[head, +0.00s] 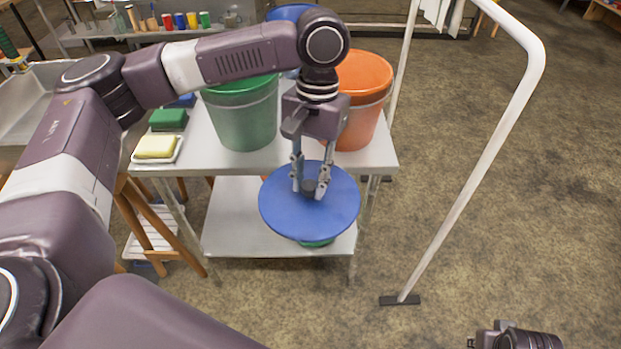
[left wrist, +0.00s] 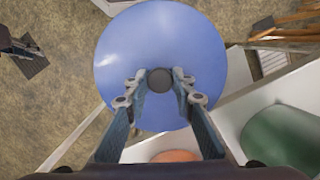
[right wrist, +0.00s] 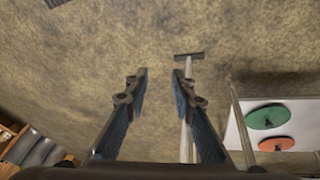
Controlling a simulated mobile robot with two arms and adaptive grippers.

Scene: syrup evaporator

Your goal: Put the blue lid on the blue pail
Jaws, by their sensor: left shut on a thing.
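The blue lid (head: 310,215) is a round disc with a dark knob (left wrist: 183,79) at its middle. My left gripper (head: 310,190) is shut on that knob and holds the lid in front of the table's near edge, above the lower shelf. The lid also fills the middle of the left wrist view (left wrist: 150,45). The blue pail (head: 287,13) stands at the back of the table, mostly hidden behind my left arm and the other pails. My right gripper (right wrist: 160,85) is open and empty over the floor in the right wrist view.
A green pail (head: 243,115) and an orange pail (head: 362,95) stand on the metal table (head: 190,150), in front of the blue pail. A yellow sponge (head: 156,146) lies at left. A green lid (right wrist: 271,116) and an orange lid (right wrist: 277,143) lie on the lower shelf. A white rail (head: 480,165) stands right.

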